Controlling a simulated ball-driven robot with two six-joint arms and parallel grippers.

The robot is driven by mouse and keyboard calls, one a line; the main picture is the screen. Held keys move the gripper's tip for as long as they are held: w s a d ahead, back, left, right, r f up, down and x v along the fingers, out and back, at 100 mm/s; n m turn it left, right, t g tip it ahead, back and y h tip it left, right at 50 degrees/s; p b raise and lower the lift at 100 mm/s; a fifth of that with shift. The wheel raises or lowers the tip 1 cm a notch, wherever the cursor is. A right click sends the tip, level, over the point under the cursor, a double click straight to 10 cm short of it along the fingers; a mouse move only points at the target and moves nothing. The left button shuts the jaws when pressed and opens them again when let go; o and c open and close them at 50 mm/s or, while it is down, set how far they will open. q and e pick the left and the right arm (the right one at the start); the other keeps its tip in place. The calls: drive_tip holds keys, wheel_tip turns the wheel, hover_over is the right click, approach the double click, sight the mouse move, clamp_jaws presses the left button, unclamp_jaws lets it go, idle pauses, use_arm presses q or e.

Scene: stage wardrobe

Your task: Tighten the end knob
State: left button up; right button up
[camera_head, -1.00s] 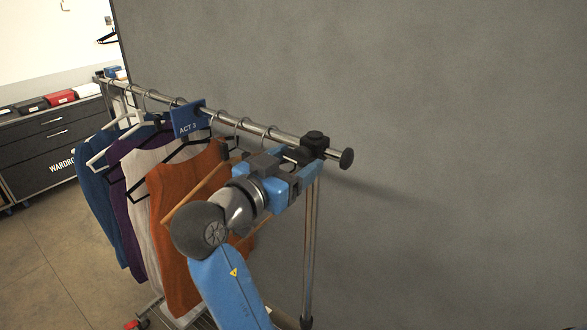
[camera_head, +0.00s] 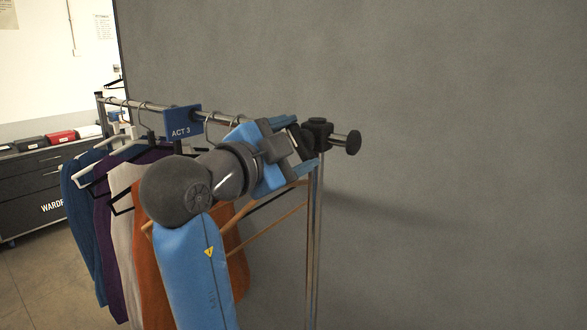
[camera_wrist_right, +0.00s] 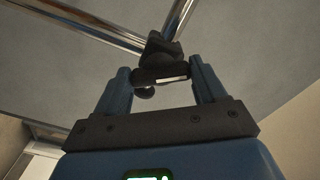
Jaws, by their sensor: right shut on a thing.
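The clothes rack's chrome rail (camera_head: 228,117) ends at a black corner clamp (camera_head: 318,128) on an upright post. A round black cap (camera_head: 353,142) sits on the rail's tip beyond it. My right gripper (camera_head: 303,141) is beside the clamp on its left. In the right wrist view, its two blue fingers (camera_wrist_right: 163,78) close on a dark knob (camera_wrist_right: 160,74) below the clamp (camera_wrist_right: 160,50). The end knob is mostly hidden by the gripper in the head view. Whether it is tight cannot be seen. My left gripper is out of view.
Several garments hang at the left, the orange one (camera_head: 148,285) closest to my arm. A blue "ACT 3" sign (camera_head: 182,121) hangs on the rail. A grey wall (camera_head: 460,90) stands behind. The space right of the rail end is clear. A dark cabinet (camera_head: 30,190) stands far left.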

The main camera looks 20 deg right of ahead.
drive_tip(key=m+b, duration=0.3)
drive_tip(key=shift+f+m, duration=0.2)
drive_tip(key=shift+m, duration=0.1)
drive_tip(key=shift+r+m+b, duration=0.15)
drive_tip(key=shift+m+b, duration=0.75)
drive_tip(key=shift+m, duration=0.8)
drive_tip(key=o, duration=1)
drive_tip(key=shift+o, duration=0.2)
drive_tip(key=v, duration=1)
drive_tip(key=shift+s+a+b, duration=0.3)
drive_tip(key=shift+b, duration=0.15)
